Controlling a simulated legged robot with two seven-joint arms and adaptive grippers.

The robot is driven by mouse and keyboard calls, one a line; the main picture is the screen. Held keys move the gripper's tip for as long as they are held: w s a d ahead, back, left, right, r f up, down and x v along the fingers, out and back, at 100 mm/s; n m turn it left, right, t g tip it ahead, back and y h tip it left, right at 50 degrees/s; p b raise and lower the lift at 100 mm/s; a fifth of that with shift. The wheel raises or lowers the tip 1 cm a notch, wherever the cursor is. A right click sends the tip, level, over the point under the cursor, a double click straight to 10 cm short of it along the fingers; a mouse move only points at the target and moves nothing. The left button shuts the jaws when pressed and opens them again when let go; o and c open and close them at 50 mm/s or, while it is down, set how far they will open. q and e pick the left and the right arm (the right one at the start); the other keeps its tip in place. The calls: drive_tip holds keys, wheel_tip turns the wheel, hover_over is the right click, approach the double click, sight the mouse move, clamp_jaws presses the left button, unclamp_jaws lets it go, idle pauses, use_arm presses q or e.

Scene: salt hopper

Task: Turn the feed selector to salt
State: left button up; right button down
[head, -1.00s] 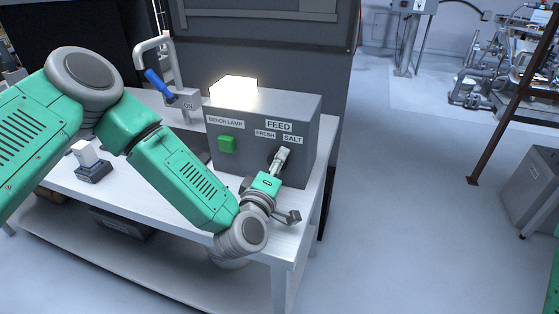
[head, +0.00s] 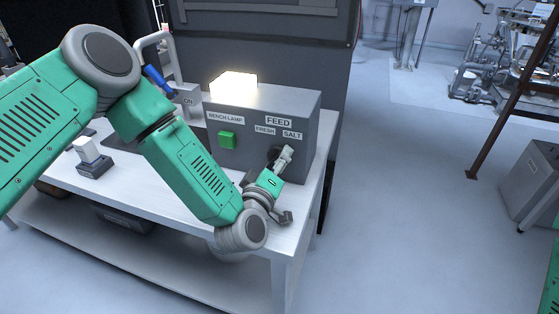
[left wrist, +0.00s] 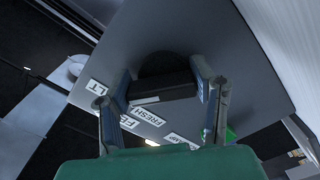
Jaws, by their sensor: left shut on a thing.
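The feed selector is a dark round knob with a raised bar (left wrist: 164,96) on the front of the grey control box (head: 240,162). In the head view only a dark bit of it (head: 274,154) shows behind my fingers. Above it are the FEED (head: 279,121), FRESH (head: 265,130) and SALT (head: 292,135) labels. My left gripper (head: 285,156) is at the knob, below SALT. In the left wrist view its fingers (left wrist: 160,78) stand on either side of the knob, shut on it. I cannot tell which label the knob points to. My right gripper is not in view.
A green button (head: 227,141) under BENCH LAMP and a lit lamp (head: 234,86) are on the box. A blue-handled lever (head: 156,82) and a white switch on a dark base (head: 94,166) stand to the left.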

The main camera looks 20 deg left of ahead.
use_arm(q)
drive_tip(key=shift+s+f, duration=0.15)
drive_tip(key=shift+f, duration=0.15)
drive_tip(key=o, duration=1.2)
drive_tip(key=shift+a, duration=0.1)
drive_tip(key=shift+c, duration=0.2)
drive_tip(key=shift+r, duration=0.15)
drive_tip(key=shift+a, duration=0.1)
drive_tip(key=s, duration=1.2)
drive_tip(key=shift+a, duration=0.2)
